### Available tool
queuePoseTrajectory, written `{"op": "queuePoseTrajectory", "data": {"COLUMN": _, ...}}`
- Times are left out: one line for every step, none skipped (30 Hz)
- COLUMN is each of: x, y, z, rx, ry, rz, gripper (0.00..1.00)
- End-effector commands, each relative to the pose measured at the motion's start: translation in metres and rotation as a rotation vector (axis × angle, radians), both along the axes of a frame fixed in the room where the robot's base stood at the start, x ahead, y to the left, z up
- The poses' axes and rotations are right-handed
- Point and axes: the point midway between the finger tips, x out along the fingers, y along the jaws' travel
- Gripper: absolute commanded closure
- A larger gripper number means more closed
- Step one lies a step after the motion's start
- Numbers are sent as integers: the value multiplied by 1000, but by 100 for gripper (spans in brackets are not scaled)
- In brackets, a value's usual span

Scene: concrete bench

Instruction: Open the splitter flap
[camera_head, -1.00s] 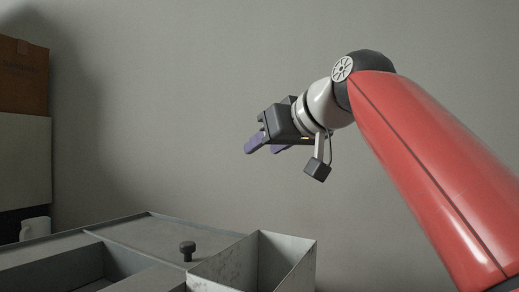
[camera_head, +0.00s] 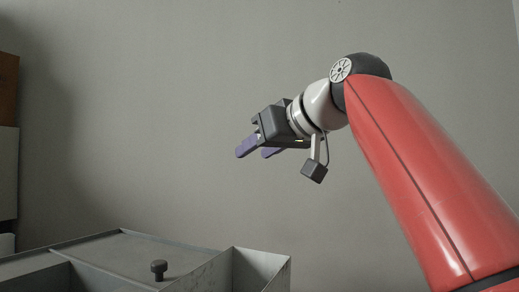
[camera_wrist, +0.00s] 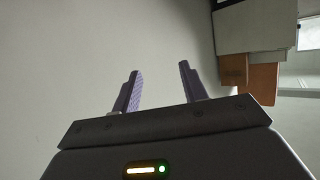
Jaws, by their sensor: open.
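A grey metal box assembly, which looks like the splitter, stands at the lower left of the head view. Its flat grey panel (camera_head: 125,252) carries a dark knob (camera_head: 159,268) on top; I take the panel to be the flap, and it lies flat. My gripper (camera_head: 257,150) is up in the air, above and to the right of the knob, well apart from it. Its two purple fingers are spread and empty. The wrist view shows the same open fingers (camera_wrist: 158,88) with only wall between them.
An open-topped metal bin (camera_head: 262,270) stands right of the knob, its walls rising above the panel. An open compartment (camera_head: 35,280) lies to the left. Brown and pale boxes (camera_head: 8,130) stand at the far left; boxes (camera_wrist: 250,75) also show in the wrist view.

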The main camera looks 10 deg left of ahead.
Motion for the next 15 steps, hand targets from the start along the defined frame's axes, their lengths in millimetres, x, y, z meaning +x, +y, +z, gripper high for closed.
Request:
{"op": "queuePoseTrajectory", "data": {"x": 0, "y": 0, "z": 0, "rx": 0, "ry": 0, "rz": 0, "gripper": 57}}
{"op": "queuePoseTrajectory", "data": {"x": -1, "y": -1, "z": 1, "rx": 0, "ry": 0, "rz": -1, "gripper": 57}}
{"op": "queuePoseTrajectory", "data": {"x": -2, "y": -3, "z": 2, "rx": 1, "ry": -1, "rz": -1, "gripper": 57}}
{"op": "queuePoseTrajectory", "data": {"x": -4, "y": -5, "z": 3, "rx": 1, "ry": -1, "rz": -1, "gripper": 57}}
{"op": "queuePoseTrajectory", "data": {"x": -6, "y": -7, "z": 4, "rx": 0, "ry": -1, "rz": -2, "gripper": 57}}
{"op": "queuePoseTrajectory", "data": {"x": -9, "y": -12, "z": 6, "rx": 1, "ry": -2, "rz": -4, "gripper": 57}}
{"op": "queuePoseTrajectory", "data": {"x": -11, "y": -16, "z": 8, "rx": 1, "ry": -2, "rz": -4, "gripper": 57}}
{"op": "queuePoseTrajectory", "data": {"x": -15, "y": -19, "z": 9, "rx": 1, "ry": -2, "rz": -4, "gripper": 57}}
{"op": "queuePoseTrajectory", "data": {"x": -19, "y": -25, "z": 12, "rx": 0, "ry": -3, "rz": -6, "gripper": 57}}
{"op": "queuePoseTrajectory", "data": {"x": -22, "y": -29, "z": 14, "rx": 1, "ry": -3, "rz": -5, "gripper": 57}}
{"op": "queuePoseTrajectory", "data": {"x": -25, "y": -33, "z": 16, "rx": 0, "ry": -3, "rz": -5, "gripper": 57}}
{"op": "queuePoseTrajectory", "data": {"x": -29, "y": -38, "z": 18, "rx": 0, "ry": -2, "rz": -5, "gripper": 57}}
{"op": "queuePoseTrajectory", "data": {"x": -32, "y": -41, "z": 20, "rx": 1, "ry": -2, "rz": -4, "gripper": 57}}
{"op": "queuePoseTrajectory", "data": {"x": -34, "y": -44, "z": 21, "rx": 0, "ry": -2, "rz": -5, "gripper": 57}}
{"op": "queuePoseTrajectory", "data": {"x": -37, "y": -48, "z": 23, "rx": 0, "ry": -2, "rz": -4, "gripper": 57}}
